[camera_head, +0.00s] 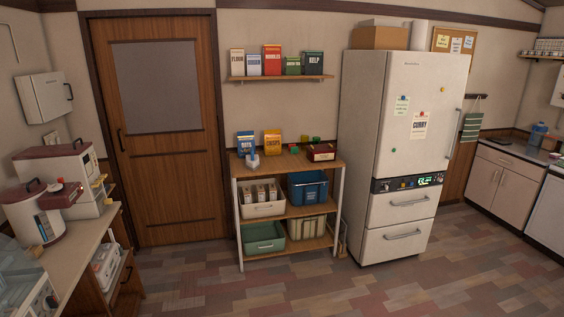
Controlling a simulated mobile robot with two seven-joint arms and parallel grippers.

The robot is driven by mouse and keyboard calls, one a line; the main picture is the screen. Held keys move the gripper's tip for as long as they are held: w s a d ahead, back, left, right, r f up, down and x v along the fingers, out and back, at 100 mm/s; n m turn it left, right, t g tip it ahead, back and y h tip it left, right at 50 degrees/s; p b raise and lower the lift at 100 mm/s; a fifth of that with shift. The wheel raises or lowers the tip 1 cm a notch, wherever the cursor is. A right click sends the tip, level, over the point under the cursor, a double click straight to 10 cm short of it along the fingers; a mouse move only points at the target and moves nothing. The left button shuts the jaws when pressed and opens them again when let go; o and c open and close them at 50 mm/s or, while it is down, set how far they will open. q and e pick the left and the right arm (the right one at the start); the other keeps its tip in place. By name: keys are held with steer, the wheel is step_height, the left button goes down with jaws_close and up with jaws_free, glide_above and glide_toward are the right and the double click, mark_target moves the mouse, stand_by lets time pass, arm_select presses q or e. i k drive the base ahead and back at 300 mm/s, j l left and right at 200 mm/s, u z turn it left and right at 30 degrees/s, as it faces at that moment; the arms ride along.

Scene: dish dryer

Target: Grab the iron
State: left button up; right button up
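I cannot clearly make out an iron in the head view. A small pale blue-grey object (252,161) stands on the top of the wooden shelf cart (329,166), in front of a blue box. It is too small to tell what it is. Neither of my grippers is in view.
A left counter (88,237) holds red-and-white appliances (37,214). A wooden door (166,170) is behind it. A white fridge (391,160) stands right of the cart, which holds bins and boxes. Cabinets (503,184) line the right. The tiled floor (290,285) is clear.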

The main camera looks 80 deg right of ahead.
mark_target(252, 162)
steer(key=z, duration=2.65)
steer(key=i+l, duration=0.25)
steer(key=i, duration=0.15)
steer(key=i+l, duration=0.25)
steer(key=i, duration=0.15)
steer(key=i+l+z, duration=0.1)
steer(key=i+l, duration=0.15)
steer(key=i, duration=0.15)
steer(key=i+j, duration=0.2)
steer(key=i, duration=0.25)
steer(key=i+j, duration=0.2)
steer(key=i, duration=0.2)
steer(key=i+j+z, duration=0.1)
steer(key=i+j, duration=0.15)
steer(key=i, duration=0.2)
steer(key=i+j, duration=0.2)
steer(key=j, duration=0.15)
steer(key=i+j, duration=0.45)
steer(key=j, duration=0.2)
